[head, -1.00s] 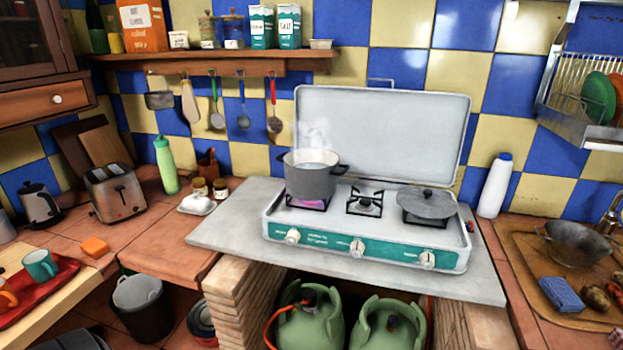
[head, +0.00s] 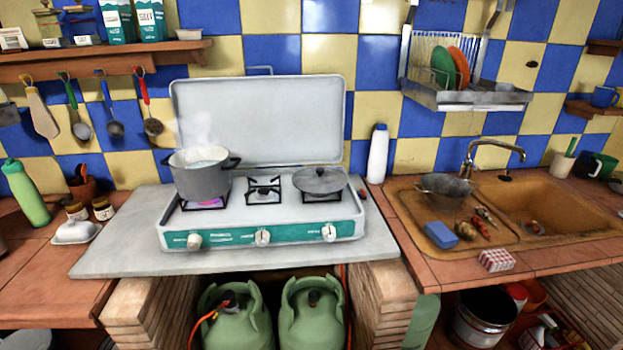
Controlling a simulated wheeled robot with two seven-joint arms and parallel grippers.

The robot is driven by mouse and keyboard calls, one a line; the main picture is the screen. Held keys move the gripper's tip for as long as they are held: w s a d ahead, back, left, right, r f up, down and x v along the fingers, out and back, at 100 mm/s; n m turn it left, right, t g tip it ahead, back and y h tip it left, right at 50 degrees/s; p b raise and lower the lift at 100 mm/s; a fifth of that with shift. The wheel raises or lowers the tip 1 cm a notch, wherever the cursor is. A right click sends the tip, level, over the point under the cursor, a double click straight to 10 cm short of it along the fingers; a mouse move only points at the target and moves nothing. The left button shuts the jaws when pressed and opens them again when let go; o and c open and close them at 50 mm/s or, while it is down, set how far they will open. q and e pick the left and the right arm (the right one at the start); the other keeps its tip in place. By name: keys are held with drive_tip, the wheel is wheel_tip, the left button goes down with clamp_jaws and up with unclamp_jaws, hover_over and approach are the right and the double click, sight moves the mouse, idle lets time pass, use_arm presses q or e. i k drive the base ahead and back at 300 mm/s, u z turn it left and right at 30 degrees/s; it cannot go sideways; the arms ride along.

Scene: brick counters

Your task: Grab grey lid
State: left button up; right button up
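The grey lid (head: 320,180) lies flat on the right burner of the camping stove (head: 262,226), its small knob on top. A grey pot (head: 201,178) with steam rising stands on the left burner, where a pinkish glow shows beneath it. The middle burner (head: 263,190) is bare. Neither of my grippers is in the head view.
The stove's raised cover (head: 258,122) stands behind the burners. A white bottle (head: 378,154) is right of the stove. A colander (head: 445,187), blue sponge (head: 441,235) and vegetables lie by the sink (head: 553,206). The grey slab (head: 118,245) is clear at left.

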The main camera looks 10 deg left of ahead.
sight(317, 180)
drive_tip(key=k, duration=1.3)
drive_tip(key=z, duration=0.4)
drive_tip(key=i, duration=0.4)
drive_tip(key=z, duration=0.8)
drive_tip(key=i, duration=0.75)
drive_tip(key=u, duration=0.4)
drive_tip(key=i, duration=1)
drive_tip(key=u, duration=0.8)
